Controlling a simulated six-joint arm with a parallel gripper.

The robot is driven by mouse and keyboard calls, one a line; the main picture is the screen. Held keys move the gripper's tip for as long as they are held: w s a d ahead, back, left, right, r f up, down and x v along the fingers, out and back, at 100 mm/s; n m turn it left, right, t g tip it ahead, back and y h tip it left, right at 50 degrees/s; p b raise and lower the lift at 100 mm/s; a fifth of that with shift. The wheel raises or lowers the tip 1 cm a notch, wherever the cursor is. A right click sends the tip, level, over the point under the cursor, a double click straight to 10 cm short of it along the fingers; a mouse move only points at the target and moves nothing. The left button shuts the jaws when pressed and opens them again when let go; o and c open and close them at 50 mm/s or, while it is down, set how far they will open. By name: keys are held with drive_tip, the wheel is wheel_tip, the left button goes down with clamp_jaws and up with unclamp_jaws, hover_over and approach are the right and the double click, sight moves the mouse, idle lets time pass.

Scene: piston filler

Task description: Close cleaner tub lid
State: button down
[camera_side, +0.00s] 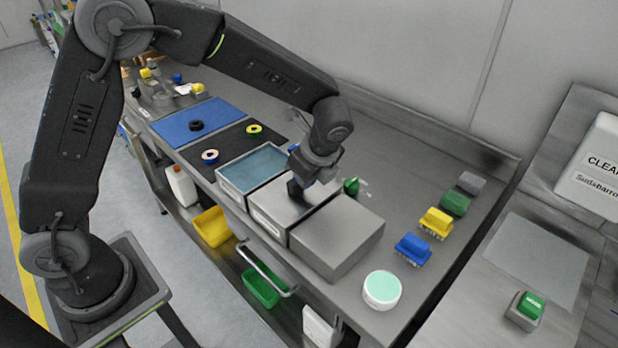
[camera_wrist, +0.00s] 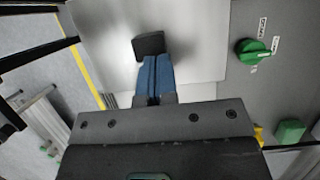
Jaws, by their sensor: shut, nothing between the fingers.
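Three tubs stand in a row on the steel bench in the side view. The left tub (camera_side: 253,173) is open and shows blue liquid. The middle tub (camera_side: 270,228) has a flat grey lid (camera_side: 318,198) lying over its top; whether it is fully seated I cannot tell. The right tub (camera_side: 337,235) has a plain grey top. I cannot read which tub is the cleaner one. My gripper (camera_side: 296,190) is shut and empty above the middle lid. In the wrist view its blue fingers (camera_wrist: 152,72) are together beside a black handle (camera_wrist: 149,45) on the lid; contact is unclear.
A green knob (camera_wrist: 254,50) is right of the lid. Brushes, including a blue one (camera_side: 412,248) and a yellow one (camera_side: 436,222), line the right side. A round white tub (camera_side: 382,290) stands near the front edge. A wall (camera_side: 420,60) runs behind.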

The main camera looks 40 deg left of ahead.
drive_tip(key=shift+d, duration=0.1)
drive_tip(key=shift+d, duration=0.3)
drive_tip(key=d, duration=0.2)
drive_tip(key=d+r, duration=0.1)
drive_tip(key=d, duration=0.1)
drive_tip(key=shift+r, duration=0.1)
drive_tip(key=v, duration=0.8)
approach(314, 200)
drive_tip(key=f, duration=0.4)
drive_tip(key=shift+d+f, duration=0.3)
drive_tip(key=shift+f, duration=0.1)
drive_tip(key=shift+a+r, duration=0.15)
drive_tip(key=shift+a, duration=1.7)
